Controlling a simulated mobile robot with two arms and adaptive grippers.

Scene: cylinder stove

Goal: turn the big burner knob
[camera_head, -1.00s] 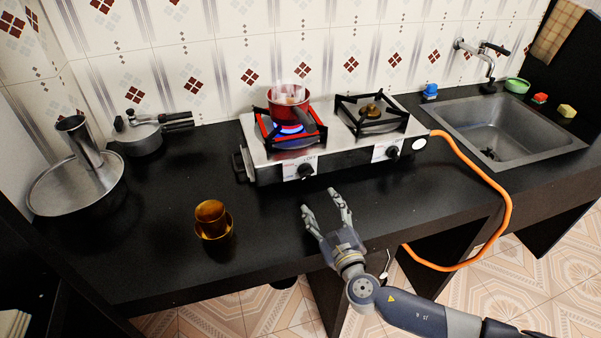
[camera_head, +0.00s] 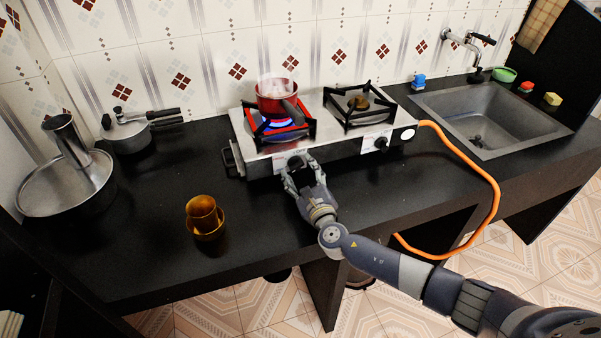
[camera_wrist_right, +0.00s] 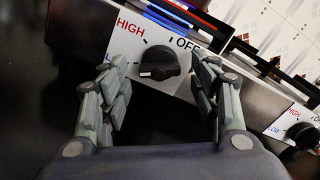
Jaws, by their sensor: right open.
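The big burner knob (camera_wrist_right: 158,63) is a round black knob on a white plate marked HIGH, LOW and OFF, as the right wrist view shows. In the head view the knob (camera_head: 294,162) sits on the stove front below the lit burner (camera_head: 270,127), partly covered by my fingers. My right gripper (camera_wrist_right: 160,90) is open, with one finger on each side of the knob and the knob ahead between the tips. In the head view my right gripper (camera_head: 301,168) is at the stove front. I cannot tell whether the fingers touch the knob. My left gripper is not in view.
A red pot (camera_head: 277,97) stands steaming over the blue flame. The second knob (camera_head: 381,143) is farther right on the stove (camera_head: 335,152). An orange hose (camera_head: 470,165) runs from the stove's right end. Amber cups (camera_head: 205,217) stand on the counter to the left.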

